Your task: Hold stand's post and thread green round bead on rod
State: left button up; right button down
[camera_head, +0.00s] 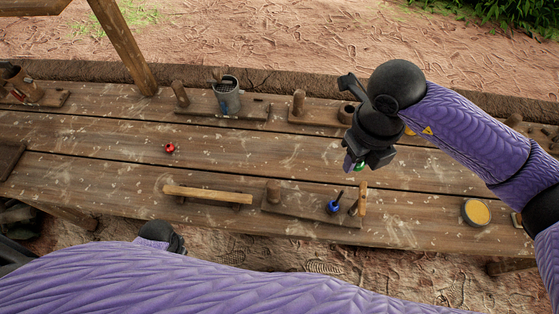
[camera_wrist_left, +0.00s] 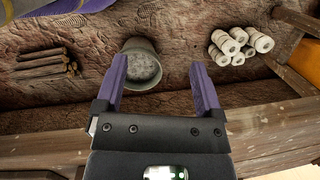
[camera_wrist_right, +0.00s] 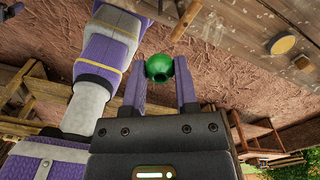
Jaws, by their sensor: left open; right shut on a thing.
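The green round bead (camera_wrist_right: 160,68) is between the two purple fingertips of my right gripper (camera_wrist_right: 161,74), its dark hole showing. In the head view, the bead (camera_head: 361,167) hangs above the table, a little above and behind the stand. The stand has a flat wooden base (camera_head: 300,213), a light upright post (camera_head: 362,199) at its right and a thin dark rod (camera_head: 339,196) with a blue bead (camera_head: 333,207) at it. My left gripper (camera_wrist_left: 157,75) is open and empty in its wrist view. In the head view, my left arm is low in front of the table's near edge.
A red bead (camera_head: 171,148) lies on the table (camera_head: 100,150). A wooden bar (camera_head: 208,195) lies left of the stand, a yellow-topped tin (camera_head: 476,212) right of it. A grey tool pot (camera_head: 227,96) and wooden blocks line the far edge. The table's middle is mostly clear.

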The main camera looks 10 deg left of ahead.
aim_at(274, 191)
pick_arm(q)
jog(key=w+d+r+m, duration=0.3)
jog(key=w+d, duration=0.1)
jog(key=w+d+r+m+h, duration=0.1)
jog(key=w+d+r+m, duration=0.2)
jog(key=w+d+r, duration=0.1)
jog(key=w+d+r+m, duration=0.3)
jog(key=w+d+r, duration=0.1)
jog(key=w, duration=0.2)
jog(key=shift+d+r, duration=0.15)
jog(key=w+d+r+m, duration=0.1)
jog(key=d+r+m, duration=0.1)
jog(key=w+d+r+m+t, duration=0.1)
jog(key=w+d+r+m, duration=0.1)
jog(key=d+r+m, duration=0.1)
jog(key=w+d+r+m, duration=0.2)
jog(key=d+r, duration=0.1)
jog(key=shift+w+d+r+m+t, duration=0.15)
jog(key=shift+w+d+m+t, duration=0.05)
jog(key=shift+m+t, duration=0.1)
jog(key=shift+d+f, duration=0.15)
jog(key=shift+f, duration=0.1)
notch_tip(274, 191, down, 11)
jog(key=shift+f, duration=0.1)
grip_shut()
